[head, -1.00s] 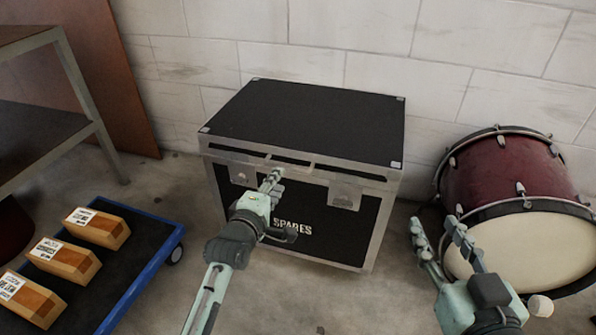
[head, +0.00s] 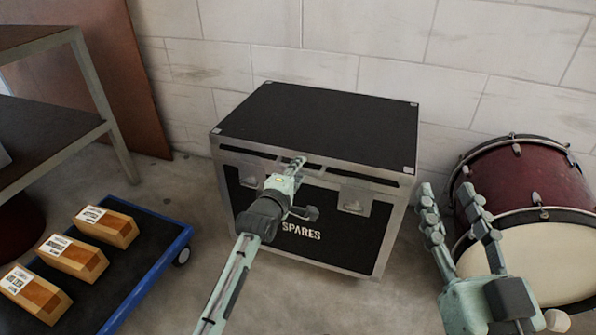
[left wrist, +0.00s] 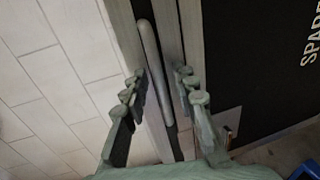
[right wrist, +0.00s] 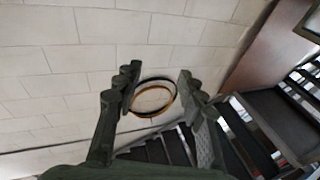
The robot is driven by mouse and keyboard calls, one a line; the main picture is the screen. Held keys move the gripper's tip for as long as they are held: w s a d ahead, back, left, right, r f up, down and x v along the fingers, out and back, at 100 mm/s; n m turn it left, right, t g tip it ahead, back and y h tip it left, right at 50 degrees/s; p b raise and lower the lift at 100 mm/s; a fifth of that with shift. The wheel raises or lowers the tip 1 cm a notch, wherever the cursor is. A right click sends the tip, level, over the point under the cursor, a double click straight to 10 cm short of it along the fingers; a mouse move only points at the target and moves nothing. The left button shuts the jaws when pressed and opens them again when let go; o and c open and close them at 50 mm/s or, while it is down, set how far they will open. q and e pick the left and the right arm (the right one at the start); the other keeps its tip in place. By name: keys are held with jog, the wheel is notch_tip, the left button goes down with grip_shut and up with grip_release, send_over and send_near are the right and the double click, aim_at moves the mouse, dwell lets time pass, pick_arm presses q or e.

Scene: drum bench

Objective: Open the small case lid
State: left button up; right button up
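The black case (head: 348,245) with metal edges and "SPARES" on its front stands against the wall. Its black lid (head: 320,118) lies shut on top. My left gripper (head: 294,168) is at the front upper edge of the case, near the lid's rim. In the left wrist view its fingers (left wrist: 164,88) are apart, on either side of a rounded grey bar (left wrist: 150,62) along the metal edge. I cannot tell whether they touch it. My right gripper (head: 452,200) is open and empty, right of the case in front of the drum. It also shows open in the right wrist view (right wrist: 158,85).
A maroon drum (head: 520,185) lies on its side at the right. A hoop (right wrist: 153,98) shows in the right wrist view.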

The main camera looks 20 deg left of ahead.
pick_arm(q)
grip_shut()
dwell(0.3)
